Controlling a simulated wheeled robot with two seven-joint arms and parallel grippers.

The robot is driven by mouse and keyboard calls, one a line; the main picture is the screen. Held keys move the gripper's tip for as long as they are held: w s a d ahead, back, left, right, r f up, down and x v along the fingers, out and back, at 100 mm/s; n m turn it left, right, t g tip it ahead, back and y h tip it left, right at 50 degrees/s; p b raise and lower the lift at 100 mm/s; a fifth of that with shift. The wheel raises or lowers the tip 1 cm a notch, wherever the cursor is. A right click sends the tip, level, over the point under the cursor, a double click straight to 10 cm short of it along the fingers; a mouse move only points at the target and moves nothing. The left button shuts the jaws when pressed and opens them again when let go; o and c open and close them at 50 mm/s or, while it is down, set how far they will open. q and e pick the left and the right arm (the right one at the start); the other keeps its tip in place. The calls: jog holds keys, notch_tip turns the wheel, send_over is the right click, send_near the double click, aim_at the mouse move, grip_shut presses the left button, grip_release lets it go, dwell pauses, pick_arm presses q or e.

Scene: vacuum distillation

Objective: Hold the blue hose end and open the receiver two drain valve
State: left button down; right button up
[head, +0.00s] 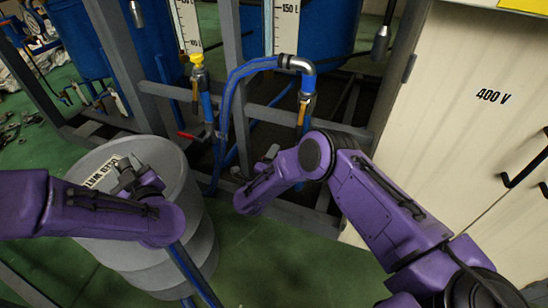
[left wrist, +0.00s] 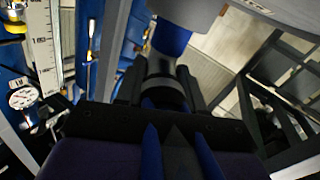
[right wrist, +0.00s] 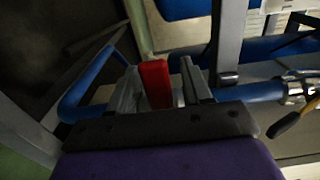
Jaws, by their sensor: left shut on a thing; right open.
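My left gripper (head: 128,172) is over the top of the grey waste drum (head: 110,255). In the left wrist view its fingers (left wrist: 160,95) are shut around the dark collar of the blue hose end (left wrist: 172,38). The striped blue hose (head: 195,275) hangs below my left arm. My right gripper (head: 258,165) is low at the frame under the right receiver. In the right wrist view its fingers (right wrist: 158,92) are open, with a red valve handle (right wrist: 154,82) between them. I cannot tell whether they touch it. In the head view that handle is hidden by my gripper.
Another red handle (head: 187,135) sits on the left pipe. A grey metal frame (head: 235,90) and blue pipes crowd around my right gripper. A cream cabinet (head: 470,110) marked 400 V stands at right. Green floor (head: 275,265) is open in front.

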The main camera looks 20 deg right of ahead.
grip_shut()
jog(key=shift+f, duration=0.1)
jog(key=s+d+f+n, duration=0.3)
jog(key=f+n, duration=0.4)
jog(key=n, duration=0.5)
dwell(0.5)
jog(key=shift+s, duration=0.1)
